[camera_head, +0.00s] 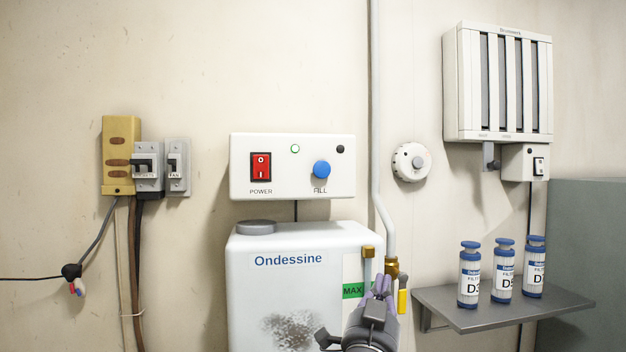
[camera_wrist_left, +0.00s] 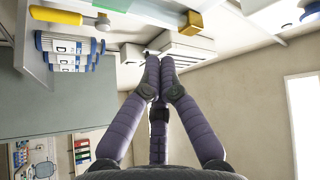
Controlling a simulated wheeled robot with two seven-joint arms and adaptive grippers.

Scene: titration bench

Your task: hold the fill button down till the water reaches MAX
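The blue FILL button (camera_head: 321,170) sits on the right of a white control box on the wall, with nothing touching it. The red POWER switch (camera_head: 261,167) is to its left, and a small green light (camera_head: 295,149) is lit above. The white Ondessine tank (camera_head: 285,275) stands below, with a green MAX label (camera_head: 353,290) at its right. My left gripper (camera_head: 381,283) is beside this label, below and right of the button. Its purple fingers (camera_wrist_left: 160,65) are together and empty in the left wrist view. It partly covers the gauge area; I cannot make out a water level.
A grey pipe (camera_head: 376,120) runs down the wall right of the control box to a brass fitting (camera_head: 391,268). Filter bottles (camera_head: 503,270) stand on a grey shelf (camera_head: 470,317) at right. A round dial (camera_head: 411,162) is on the wall. The wall before the button is clear.

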